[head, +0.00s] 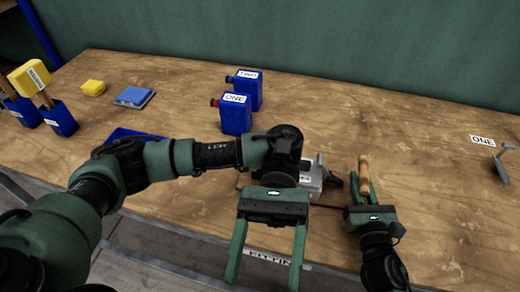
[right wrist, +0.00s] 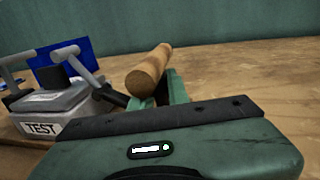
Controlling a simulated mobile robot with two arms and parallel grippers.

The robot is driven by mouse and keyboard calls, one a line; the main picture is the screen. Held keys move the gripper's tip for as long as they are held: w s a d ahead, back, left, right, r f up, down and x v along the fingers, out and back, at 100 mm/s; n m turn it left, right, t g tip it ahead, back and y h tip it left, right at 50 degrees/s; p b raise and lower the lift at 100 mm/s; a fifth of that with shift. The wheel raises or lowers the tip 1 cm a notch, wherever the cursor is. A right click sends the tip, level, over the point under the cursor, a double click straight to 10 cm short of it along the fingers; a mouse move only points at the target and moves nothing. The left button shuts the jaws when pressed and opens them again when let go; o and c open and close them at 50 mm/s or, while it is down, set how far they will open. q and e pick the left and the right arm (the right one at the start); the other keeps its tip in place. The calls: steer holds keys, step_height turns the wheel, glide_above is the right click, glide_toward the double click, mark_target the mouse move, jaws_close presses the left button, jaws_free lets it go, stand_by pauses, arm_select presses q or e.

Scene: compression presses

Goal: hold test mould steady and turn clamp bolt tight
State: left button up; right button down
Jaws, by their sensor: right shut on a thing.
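The grey test mould (head: 312,178) stands on the bench, partly hidden behind my left arm. In the right wrist view the mould (right wrist: 60,105) shows its TEST label and grey bar handles. My right gripper (head: 364,186) is shut on this wooden handle (head: 363,172), right of the mould. My left gripper (head: 268,256) is open and empty, its two fingers spread wide and pointing to the bench's front edge, nearer than the mould and not touching it.
Two blue containers (head: 236,114), labelled ONE and TWO, stand behind the mould. Blue holders with a yellow-headed tool (head: 30,77), a yellow block (head: 93,88) and a blue block (head: 134,97) are at left. A grey bracket (head: 502,165) is at far right. The back right bench is clear.

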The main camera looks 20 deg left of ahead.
arm_select(q)
steer(key=w+a+f+n+t, duration=0.1)
steer(key=w+a+f+t, duration=0.1)
steer(key=w+t, duration=0.45)
steer(key=w+a+f+n+t, duration=0.15)
steer(key=w+t, duration=0.25)
steer(key=w, duration=0.5)
steer(key=w+a+r+t, duration=0.1)
steer(key=w+t, duration=0.1)
steer(key=w, duration=0.2)
steer(key=w+a+r+n+t, duration=0.1)
steer(key=w+a+r+t, duration=0.1)
steer(key=w, duration=0.3)
steer(key=w+a+r+t+y, duration=0.1)
steer(key=w+a+r+t, duration=0.1)
steer(key=w, duration=0.3)
steer(key=shift+t, duration=0.55)
step_height(320, 180, down, 12)
steer(key=shift+r, duration=0.1)
jaws_close()
